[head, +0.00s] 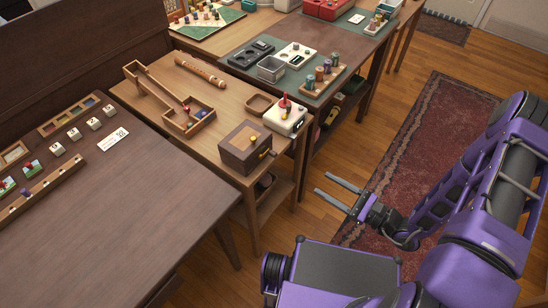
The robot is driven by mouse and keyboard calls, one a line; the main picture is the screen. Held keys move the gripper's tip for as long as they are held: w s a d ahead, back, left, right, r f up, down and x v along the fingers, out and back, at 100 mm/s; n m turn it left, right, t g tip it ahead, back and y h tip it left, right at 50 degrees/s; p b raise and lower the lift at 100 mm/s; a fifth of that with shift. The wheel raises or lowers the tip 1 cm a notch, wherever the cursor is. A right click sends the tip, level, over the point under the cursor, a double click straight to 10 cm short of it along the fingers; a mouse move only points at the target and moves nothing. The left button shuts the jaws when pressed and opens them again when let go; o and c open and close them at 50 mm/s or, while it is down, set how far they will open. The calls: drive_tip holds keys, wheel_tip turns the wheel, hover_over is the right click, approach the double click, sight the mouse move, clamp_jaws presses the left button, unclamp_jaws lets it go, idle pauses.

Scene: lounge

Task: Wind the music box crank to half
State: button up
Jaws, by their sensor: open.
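The music box (244,147) is a dark brown wooden box. It stands near the front right corner of the light wooden table. A small brass-yellow crank (265,154) sits on its right side, and a yellow spot shows higher on the box. The crank's exact angle is too small to tell. My gripper (337,190) is open and empty, with its two grey fingers pointing left toward the table. It is over the floor, to the right of and apart from the music box.
A cream device with a red knob (285,117) stands just behind the music box. A wooden tray with small balls (188,122) and a flute (201,71) lie farther left. A dark table (90,235) fills the lower left. Floor and rug (400,135) lie right of the tables.

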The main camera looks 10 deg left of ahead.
sight(276, 156)
drive_tip(key=x, duration=1.7)
drive_tip(key=shift+a, duration=0.1)
clamp_jaws()
